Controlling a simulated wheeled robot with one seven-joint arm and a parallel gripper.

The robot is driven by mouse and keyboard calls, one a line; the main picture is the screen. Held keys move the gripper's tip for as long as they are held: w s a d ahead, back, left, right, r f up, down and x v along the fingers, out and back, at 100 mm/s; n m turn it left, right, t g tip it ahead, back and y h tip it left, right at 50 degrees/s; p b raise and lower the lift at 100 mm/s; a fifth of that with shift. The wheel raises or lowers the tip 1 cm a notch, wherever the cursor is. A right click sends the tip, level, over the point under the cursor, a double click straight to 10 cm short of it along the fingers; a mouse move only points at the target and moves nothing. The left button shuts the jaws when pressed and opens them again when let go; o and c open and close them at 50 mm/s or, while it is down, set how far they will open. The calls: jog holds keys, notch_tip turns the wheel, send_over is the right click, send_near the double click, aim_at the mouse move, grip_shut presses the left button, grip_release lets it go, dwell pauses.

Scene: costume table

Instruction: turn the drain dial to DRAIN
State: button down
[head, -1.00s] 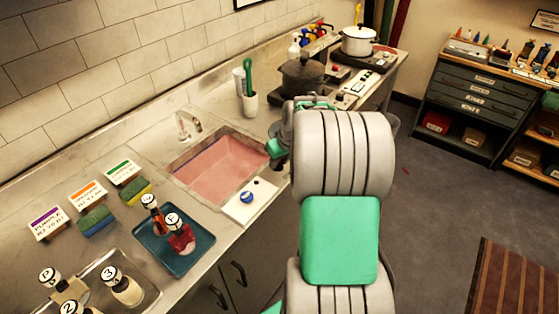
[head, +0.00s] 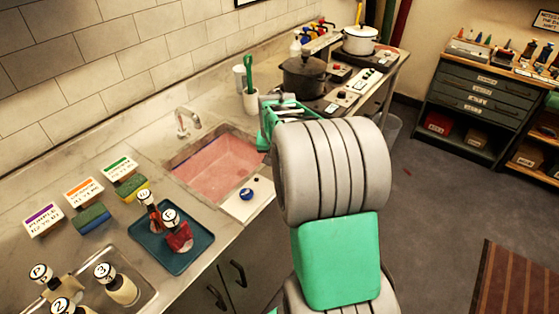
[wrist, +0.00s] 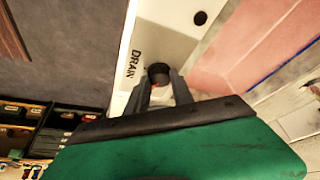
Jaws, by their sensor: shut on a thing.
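My gripper (wrist: 166,88) is shut on a small dark round knob (wrist: 158,70), which I take for the drain dial, with a dull reddish patch at its lower side. The knob sits on a white panel (wrist: 165,38) beside the sink. The word DRAIN is printed on the panel just left of the knob in the wrist view. Which way the knob points is not clear. In the head view my gripper's green housing (head: 275,118) shows at the sink's right end; my arm hides the fingertips and the knob.
The pink-bottomed sink (head: 218,168) lies beside the panel. A blue round knob (head: 247,194) and a black spot (head: 262,178) are on the panel. A teal tray (head: 172,240) with bottles stands left.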

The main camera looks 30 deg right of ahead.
jog(key=m, duration=0.2)
jog(key=m+g+h, duration=0.1)
jog(key=m+b, duration=0.1)
jog(key=m, duration=0.1)
jog(key=shift+w+a+m+g, duration=0.2)
jog(key=shift+w+m+g, duration=0.05)
jog(key=shift+m+g, duration=0.05)
jog(key=m+g, duration=0.1)
jog(key=m, duration=0.1)
jog(key=m+g, duration=0.1)
jog(key=m, duration=0.2)
jog(key=shift+w+h, duration=0.15)
jog(key=shift+h, duration=0.25)
jog(key=shift+m, duration=0.3)
jog(key=c, duration=1.1)
grip_release()
jog(key=v, duration=0.7)
jog(key=shift+w+a+r+p, duration=0.1)
jog(key=shift+r+p, duration=0.3)
